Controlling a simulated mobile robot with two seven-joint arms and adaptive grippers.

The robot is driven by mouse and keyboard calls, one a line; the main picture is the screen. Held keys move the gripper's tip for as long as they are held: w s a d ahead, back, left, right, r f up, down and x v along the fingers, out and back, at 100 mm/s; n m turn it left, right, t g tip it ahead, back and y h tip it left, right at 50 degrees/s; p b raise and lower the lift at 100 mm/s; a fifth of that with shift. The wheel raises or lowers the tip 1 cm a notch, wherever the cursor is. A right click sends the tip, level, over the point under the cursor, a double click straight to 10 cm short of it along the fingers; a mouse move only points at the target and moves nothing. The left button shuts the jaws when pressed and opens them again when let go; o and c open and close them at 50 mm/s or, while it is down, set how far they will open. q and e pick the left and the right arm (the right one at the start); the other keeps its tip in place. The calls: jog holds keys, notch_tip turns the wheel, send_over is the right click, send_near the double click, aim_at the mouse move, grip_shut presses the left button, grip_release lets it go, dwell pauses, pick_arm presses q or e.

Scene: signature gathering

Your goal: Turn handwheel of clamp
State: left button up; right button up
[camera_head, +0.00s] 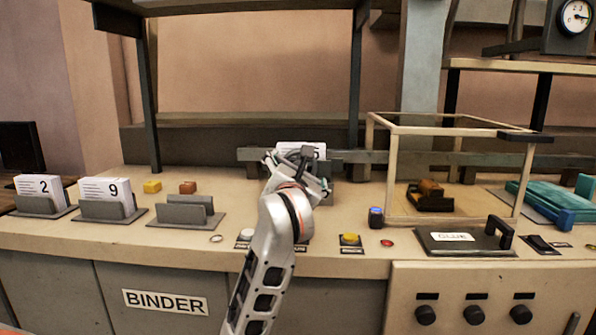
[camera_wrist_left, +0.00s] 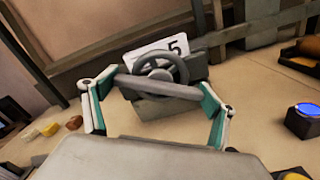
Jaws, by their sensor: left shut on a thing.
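In the left wrist view, the handwheel (camera_wrist_left: 163,70), a grey spoked ring, stands on the clamp (camera_wrist_left: 165,108). A white card (camera_wrist_left: 178,46) marked 5 is upright behind it. My left gripper (camera_wrist_left: 157,88) has one teal-padded finger at each side of a grey bar crossing in front of the handwheel, and is shut on this clamp part. In the head view, my left gripper (camera_head: 303,172) is at the middle of the bench and covers most of the clamp; the card's top (camera_head: 305,147) shows behind it. My right gripper is not in view.
Card holders (camera_head: 110,210) and blocks (camera_head: 188,187) stand left on the bench (camera_head: 130,240). Right are a yellow button (camera_head: 350,238), a blue button box (camera_head: 376,217), a framed glass case (camera_head: 383,165) and a glue box (camera_head: 465,243). A rail (camera_head: 380,157) runs behind.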

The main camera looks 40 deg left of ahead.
pick_arm(q)
jog(key=n, duration=0.3)
jog(key=shift+n, duration=0.3)
jog(key=n, duration=0.4)
jog(key=shift+f+n+b, duration=0.15)
jog(key=shift+n+b, duration=0.15)
jog(key=shift+b, duration=0.1)
jog(key=n, duration=0.2)
jog(key=shift+n+b, duration=0.3)
jog(key=shift+b, duration=0.05)
jog(key=shift+n, duration=1)
jog(key=shift+n+b, duration=0.45)
jog(key=shift+n, duration=0.25)
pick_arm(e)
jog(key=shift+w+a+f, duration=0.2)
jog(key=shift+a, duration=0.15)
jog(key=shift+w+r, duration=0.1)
pick_arm(q)
jog(key=o, duration=1)
jog(key=shift+o, duration=0.2)
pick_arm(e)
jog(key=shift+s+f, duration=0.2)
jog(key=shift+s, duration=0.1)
